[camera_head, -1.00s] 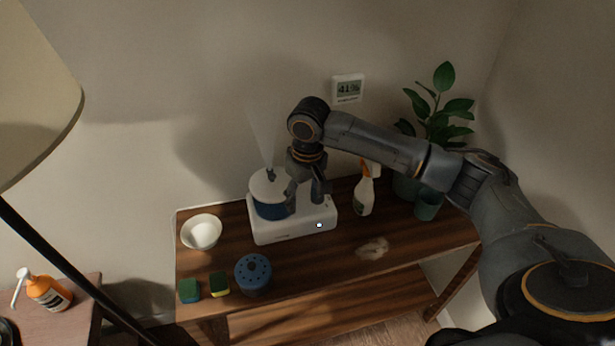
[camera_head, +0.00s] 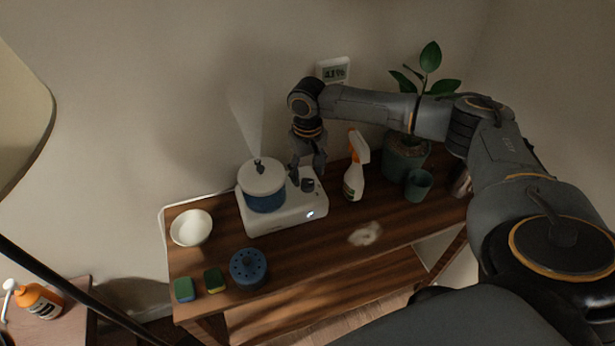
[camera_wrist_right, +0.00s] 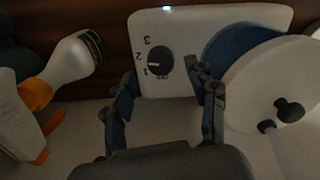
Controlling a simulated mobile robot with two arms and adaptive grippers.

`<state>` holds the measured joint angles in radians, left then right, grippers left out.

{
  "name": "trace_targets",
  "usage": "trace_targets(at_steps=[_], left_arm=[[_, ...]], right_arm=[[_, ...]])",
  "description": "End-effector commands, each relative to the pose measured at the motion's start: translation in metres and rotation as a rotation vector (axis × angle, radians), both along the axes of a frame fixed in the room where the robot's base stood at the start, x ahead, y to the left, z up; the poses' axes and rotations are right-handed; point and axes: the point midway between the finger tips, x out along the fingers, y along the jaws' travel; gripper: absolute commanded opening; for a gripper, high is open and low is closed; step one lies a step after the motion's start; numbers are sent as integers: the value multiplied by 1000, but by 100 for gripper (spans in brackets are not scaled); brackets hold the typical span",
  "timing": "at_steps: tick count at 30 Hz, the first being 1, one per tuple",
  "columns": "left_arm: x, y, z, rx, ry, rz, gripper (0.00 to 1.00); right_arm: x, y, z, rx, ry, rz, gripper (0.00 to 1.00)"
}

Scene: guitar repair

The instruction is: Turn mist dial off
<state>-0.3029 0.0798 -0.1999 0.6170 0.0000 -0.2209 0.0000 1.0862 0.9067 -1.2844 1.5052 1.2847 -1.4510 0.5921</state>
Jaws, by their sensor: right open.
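The white humidifier base (camera_head: 283,216) stands on the wooden table with a blue tank (camera_head: 265,201) under a white lid. Pale mist (camera_head: 247,115) rises from its nozzle. The black dial (camera_head: 308,185) sits on the base; in the right wrist view the dial (camera_wrist_right: 159,62) shows a white mark pointing left, near printed 1 and 2. A small light (camera_wrist_right: 167,8) glows on the base edge. My right gripper (camera_head: 308,166) is open above the dial, its fingers (camera_wrist_right: 167,82) on either side in the wrist view; contact cannot be told. My left gripper is not in view.
A spray bottle (camera_head: 355,168) stands close right of the humidifier, with a potted plant (camera_head: 407,158) and green cup (camera_head: 418,185) beyond. A white bowl (camera_head: 191,228), sponges (camera_head: 184,290) and a blue round holder (camera_head: 248,268) lie left and front. A wall display (camera_head: 334,71) hangs behind.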

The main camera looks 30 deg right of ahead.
Motion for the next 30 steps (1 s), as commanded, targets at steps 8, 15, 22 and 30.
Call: trace_targets(at_steps=[8, 15, 22, 30], left_arm=[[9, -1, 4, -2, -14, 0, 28], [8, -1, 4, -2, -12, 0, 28], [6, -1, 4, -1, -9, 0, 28], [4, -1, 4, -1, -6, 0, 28]], right_arm=[[0, 0, -30, 1, 0, 1, 57], [0, 0, -33, 0, 0, 1, 57], [0, 1, -32, 1, -1, 1, 27], [0, 0, -32, 0, 0, 4, 3]])
